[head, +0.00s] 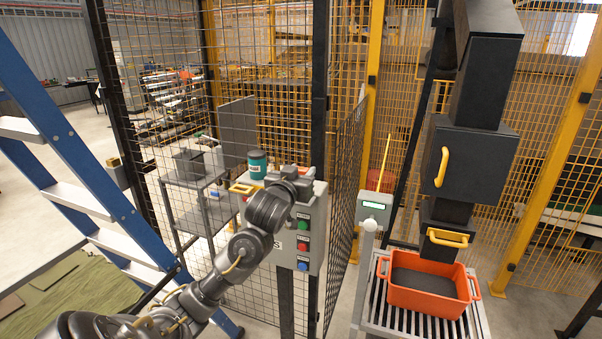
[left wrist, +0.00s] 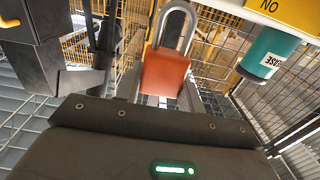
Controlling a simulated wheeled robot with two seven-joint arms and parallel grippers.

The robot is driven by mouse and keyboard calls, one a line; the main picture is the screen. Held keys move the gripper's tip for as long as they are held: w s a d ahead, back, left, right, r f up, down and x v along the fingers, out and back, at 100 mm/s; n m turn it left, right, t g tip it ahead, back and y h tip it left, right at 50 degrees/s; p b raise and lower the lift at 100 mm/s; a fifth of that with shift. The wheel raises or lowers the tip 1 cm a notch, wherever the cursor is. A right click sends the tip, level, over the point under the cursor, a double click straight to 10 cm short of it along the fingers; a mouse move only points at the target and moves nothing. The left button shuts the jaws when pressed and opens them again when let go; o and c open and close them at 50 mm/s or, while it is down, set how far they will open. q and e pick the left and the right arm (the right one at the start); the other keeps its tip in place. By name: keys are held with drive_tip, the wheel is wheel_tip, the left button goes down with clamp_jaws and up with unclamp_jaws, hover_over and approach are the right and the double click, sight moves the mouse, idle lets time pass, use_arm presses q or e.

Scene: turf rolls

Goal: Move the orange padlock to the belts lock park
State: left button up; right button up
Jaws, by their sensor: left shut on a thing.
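The orange padlock (left wrist: 166,73) shows in the left wrist view, with its grey shackle upward. My left gripper (head: 303,178) is shut on it. In the head view the gripper is at the top of the grey button box (head: 302,243), and the padlock cannot be made out there. Beyond the padlock in the left wrist view are mesh and rails. I cannot tell which part is the belts lock park. My right gripper is not in view.
A teal can (head: 257,164) stands left of the gripper, near a yellow piece (head: 243,188). Mesh fence panels (head: 345,190) rise beside the box. At right, an orange crate (head: 427,304) rests on rollers below a dark yellow-handled machine (head: 470,160). A blue ladder (head: 85,165) stands left.

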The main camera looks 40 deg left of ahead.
use_arm(q)
drive_tip(key=shift+p, duration=0.45)
idle(0.6)
drive_tip(key=shift+f, duration=0.2)
drive_tip(key=shift+f+b, duration=1.7)
drive_tip(key=shift+f, duration=0.65)
drive_tip(key=o, duration=1.1)
